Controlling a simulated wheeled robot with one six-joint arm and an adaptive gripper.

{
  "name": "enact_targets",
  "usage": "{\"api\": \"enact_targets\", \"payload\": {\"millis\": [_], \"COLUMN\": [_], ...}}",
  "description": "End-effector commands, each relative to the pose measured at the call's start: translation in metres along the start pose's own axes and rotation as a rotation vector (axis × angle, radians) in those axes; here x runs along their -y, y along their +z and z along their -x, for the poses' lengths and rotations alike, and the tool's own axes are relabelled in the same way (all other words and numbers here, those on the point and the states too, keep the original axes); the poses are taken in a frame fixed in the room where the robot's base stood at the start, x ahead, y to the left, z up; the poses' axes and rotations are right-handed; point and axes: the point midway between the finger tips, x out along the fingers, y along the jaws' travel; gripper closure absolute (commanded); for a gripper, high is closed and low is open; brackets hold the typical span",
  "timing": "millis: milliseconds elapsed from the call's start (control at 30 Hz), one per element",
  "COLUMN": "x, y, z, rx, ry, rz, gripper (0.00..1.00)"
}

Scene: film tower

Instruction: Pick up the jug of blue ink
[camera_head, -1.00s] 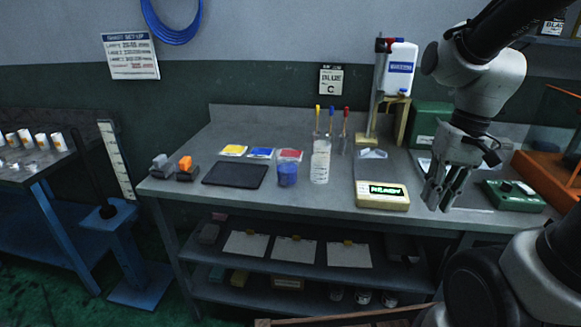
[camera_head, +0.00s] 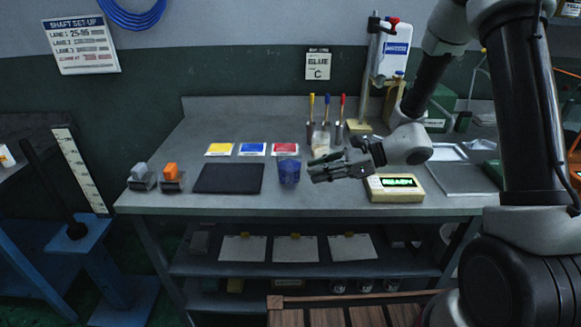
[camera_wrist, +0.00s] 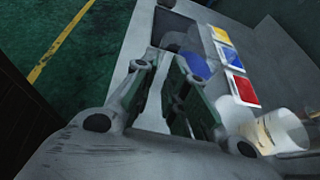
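The jug of blue ink (camera_head: 289,171) is a small translucent blue cup. It stands upright on the grey workbench (camera_head: 230,203), in front of the blue and red cards. My gripper (camera_head: 314,170) is low over the bench, just right of the jug, with its fingers pointing left towards it. In the wrist view my gripper's fingers (camera_wrist: 160,62) are apart, with nothing held between them. The blue jug (camera_wrist: 197,65) shows there beside and partly behind the right finger. Whether a finger touches it is unclear.
A clear cylinder (camera_wrist: 277,130) stands close to my gripper. A dark tray (camera_head: 228,178) lies left of the jug. Yellow (camera_head: 220,149), blue (camera_head: 252,149) and red (camera_head: 285,149) cards lie behind. A scale reading READY (camera_head: 394,187) is to the right.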

Motion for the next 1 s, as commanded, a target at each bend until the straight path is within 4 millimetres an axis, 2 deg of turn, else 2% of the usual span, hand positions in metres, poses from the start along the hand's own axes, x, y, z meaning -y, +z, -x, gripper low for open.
{"api": "enact_targets", "payload": {"millis": [433, 700, 800, 1000], "x": [0.000, 0.001, 0.001, 0.001], "y": [-0.004, -0.004, -0.004, -0.003], "z": [-0.062, -0.067, -0.066, -0.066], "rx": [-0.003, -0.002, -0.003, -0.002], "ry": [0.005, 0.003, 0.003, 0.003], "rz": [0.003, 0.004, 0.004, 0.005], "gripper": [0.86, 0.86, 1.00, 1.00]}}
